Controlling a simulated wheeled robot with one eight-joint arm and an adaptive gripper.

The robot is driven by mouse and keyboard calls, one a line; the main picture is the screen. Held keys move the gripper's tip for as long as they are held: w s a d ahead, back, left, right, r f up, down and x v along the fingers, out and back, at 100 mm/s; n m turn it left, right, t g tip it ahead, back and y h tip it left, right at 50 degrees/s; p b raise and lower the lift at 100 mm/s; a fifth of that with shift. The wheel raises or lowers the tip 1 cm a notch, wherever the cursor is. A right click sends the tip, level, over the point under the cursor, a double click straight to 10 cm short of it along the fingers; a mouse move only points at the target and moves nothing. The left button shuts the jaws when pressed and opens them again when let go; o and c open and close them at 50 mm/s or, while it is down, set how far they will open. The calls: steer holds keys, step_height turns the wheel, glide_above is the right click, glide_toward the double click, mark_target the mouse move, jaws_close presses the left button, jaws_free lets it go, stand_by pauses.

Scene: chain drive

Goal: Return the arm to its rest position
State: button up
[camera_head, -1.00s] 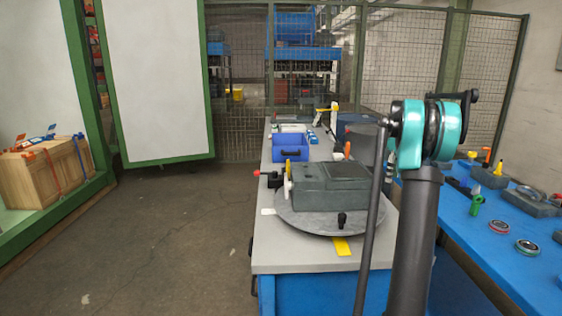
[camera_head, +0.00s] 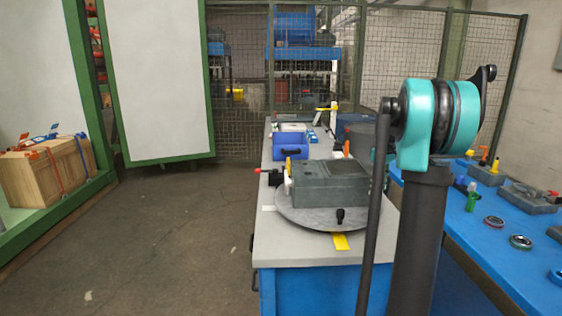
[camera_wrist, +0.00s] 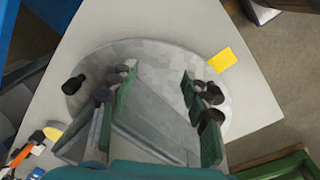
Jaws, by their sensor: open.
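My gripper (camera_wrist: 158,78) shows in the wrist view with its two green-padded fingers apart and nothing held between them. Below it, on the workbench, are a round grey turntable (camera_wrist: 155,55) and the grey housing (camera_wrist: 150,125), partly hidden by the fingers. In the head view, my arm's dark link and teal joint (camera_head: 438,122) stand at the right of the bench; my gripper does not show there. The grey housing (camera_head: 328,184) sits on the turntable (camera_head: 300,217), apart from the arm's teal joint.
The workbench (camera_head: 285,251) also bears a blue bin (camera_head: 290,147) and a yellow tag (camera_head: 340,242). A blue table (camera_head: 480,228) with small parts stands at right. A wooden crate (camera_head: 40,178) is at far left. The floor (camera_head: 180,240) left of the bench is clear.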

steer(key=s+a+f+m+t, duration=0.1)
steer(key=s+a+f, duration=0.4)
steer(key=s, duration=0.6)
steer(key=s+a+f+m+t, duration=0.1)
steer(key=s+a+f+m, duration=0.2)
steer(key=s+a+f, duration=0.3)
steer(key=s+a+f+m+t, duration=0.1)
steer(key=s+a+f+m, duration=0.2)
steer(key=s, duration=1.3)
steer(key=a+f, duration=0.3)
steer(key=f, duration=0.1)
steer(key=shift+s+a+f, duration=0.15)
steer(key=shift+s+f, duration=0.05)
steer(key=shift+s, duration=0.15)
steer(key=shift+c, duration=0.6)
